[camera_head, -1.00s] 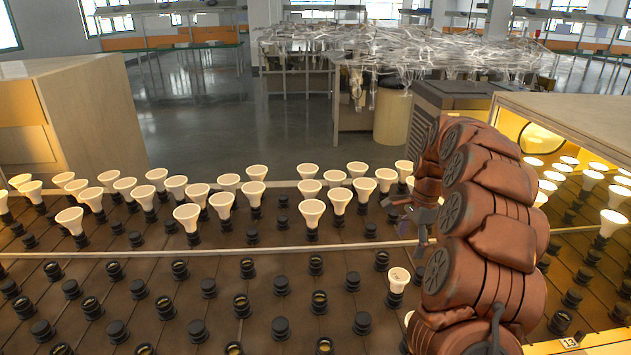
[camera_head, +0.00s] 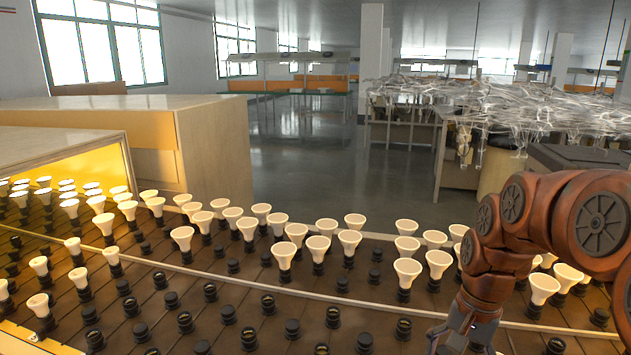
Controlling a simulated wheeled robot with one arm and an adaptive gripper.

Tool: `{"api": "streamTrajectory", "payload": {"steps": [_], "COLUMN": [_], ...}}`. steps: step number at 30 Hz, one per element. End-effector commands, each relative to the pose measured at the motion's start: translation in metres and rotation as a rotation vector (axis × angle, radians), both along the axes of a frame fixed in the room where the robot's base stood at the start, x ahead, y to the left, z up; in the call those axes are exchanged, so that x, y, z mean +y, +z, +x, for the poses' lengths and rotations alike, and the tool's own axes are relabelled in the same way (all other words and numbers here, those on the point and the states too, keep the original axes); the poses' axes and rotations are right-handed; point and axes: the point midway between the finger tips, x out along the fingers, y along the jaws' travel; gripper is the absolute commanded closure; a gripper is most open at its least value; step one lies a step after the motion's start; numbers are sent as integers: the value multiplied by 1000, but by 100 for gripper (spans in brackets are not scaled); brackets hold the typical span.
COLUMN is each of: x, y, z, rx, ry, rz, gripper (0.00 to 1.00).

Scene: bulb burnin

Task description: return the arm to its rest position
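My reddish-brown arm reaches in from the right edge of the view, bends over and points down at the lower right. My gripper (camera_head: 440,335) hangs low over the board of sockets, near the bottom edge. Its fingers are small and dark here, so I cannot tell whether they are open or shut. I see no bulb clearly held in it. White bulbs (camera_head: 408,272) stand in black sockets behind the gripper and to its left.
Empty black sockets (camera_head: 292,328) fill the front of the brown board. A pale rail (camera_head: 260,285) crosses it. A wooden cabinet with a lit opening (camera_head: 125,165) covers bulbs at left. A wooden box (camera_head: 215,150) stands behind. Tables with wrapped clutter (camera_head: 450,110) stand at back right.

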Motion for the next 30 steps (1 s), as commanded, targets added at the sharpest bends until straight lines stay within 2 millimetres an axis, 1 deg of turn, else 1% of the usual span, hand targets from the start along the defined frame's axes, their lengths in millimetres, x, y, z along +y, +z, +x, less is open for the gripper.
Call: {"api": "streamTrajectory", "payload": {"steps": [1,3,8,9,11,12,18,21,24,27,30], "x": [9,19,37,41,46,49,57,58,60,61,61], "y": [2,3,1,-1,-3,-5,-16,-21,-26,-27,-27], "z": [-15,-34,-79,-91,-107,-119,-171,-189,-201,-206,-207], "rx": [3,3,11,16,16,19,33,36,43,42,43], "ry": [52,128,291,330,388,426,591,649,685,701,706], "rz": [-2,-7,-13,-13,-16,-18,-18,-18,-15,-15,-15], "gripper": [11,11,11,11,11,11,11,11,11,11,11]}}
